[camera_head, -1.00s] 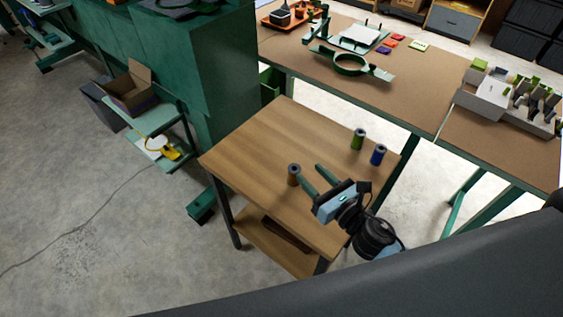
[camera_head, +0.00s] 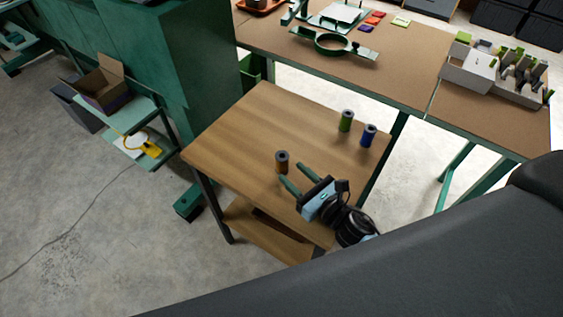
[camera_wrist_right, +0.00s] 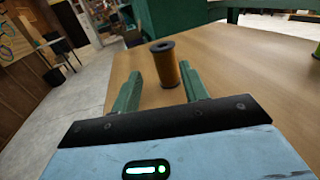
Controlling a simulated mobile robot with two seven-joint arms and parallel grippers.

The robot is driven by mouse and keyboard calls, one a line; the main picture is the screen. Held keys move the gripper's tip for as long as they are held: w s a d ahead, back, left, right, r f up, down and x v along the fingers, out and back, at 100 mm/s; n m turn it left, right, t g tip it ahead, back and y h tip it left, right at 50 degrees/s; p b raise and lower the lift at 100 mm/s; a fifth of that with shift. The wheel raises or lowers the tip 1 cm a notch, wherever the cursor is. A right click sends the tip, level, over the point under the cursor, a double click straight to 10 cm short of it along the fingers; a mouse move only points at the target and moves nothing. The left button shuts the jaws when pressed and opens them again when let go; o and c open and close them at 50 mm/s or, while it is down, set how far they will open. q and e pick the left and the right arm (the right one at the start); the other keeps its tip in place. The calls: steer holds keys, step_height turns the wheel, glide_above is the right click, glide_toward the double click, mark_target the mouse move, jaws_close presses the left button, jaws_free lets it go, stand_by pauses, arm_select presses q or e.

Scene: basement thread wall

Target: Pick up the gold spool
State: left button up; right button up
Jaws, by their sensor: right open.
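The gold spool (camera_head: 282,162) stands upright near the left-middle of the small wooden table (camera_head: 240,130). It also shows in the right wrist view (camera_wrist_right: 166,64), with its dark top rim up. My right gripper (camera_head: 291,172) is open and empty. Its two green fingers point toward the spool, with their tips close to it. In the right wrist view the spool appears in the gap between the fingertips (camera_wrist_right: 158,70), nearly in line with the tips or just beyond them. I cannot tell whether a finger touches it. My left gripper is not in view.
A green spool (camera_head: 346,121) and a blue spool (camera_head: 368,135) stand toward the table's right side. A long workbench (camera_head: 400,60) with a grey organizer (camera_head: 470,72) lies behind. A green cabinet (camera_head: 205,80) stands to the left. The tabletop around the gold spool is clear.

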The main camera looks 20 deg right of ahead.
mark_target(284, 164)
steer(key=shift+w+a, duration=0.1)
steer(key=shift+w, duration=0.3)
steer(key=shift+w+a+r, duration=0.15)
steer(key=shift+w, duration=0.2)
steer(key=x, duration=0.4)
steer(key=shift+w+a+p, duration=0.1)
steer(key=shift+w+p, duration=0.1)
steer(key=shift+p, duration=0.1)
steer(key=shift+w+a, duration=0.1)
steer(key=shift+w, duration=0.1)
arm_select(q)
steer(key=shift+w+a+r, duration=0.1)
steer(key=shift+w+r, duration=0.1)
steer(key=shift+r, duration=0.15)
arm_select(e)
steer(key=c, duration=0.9)
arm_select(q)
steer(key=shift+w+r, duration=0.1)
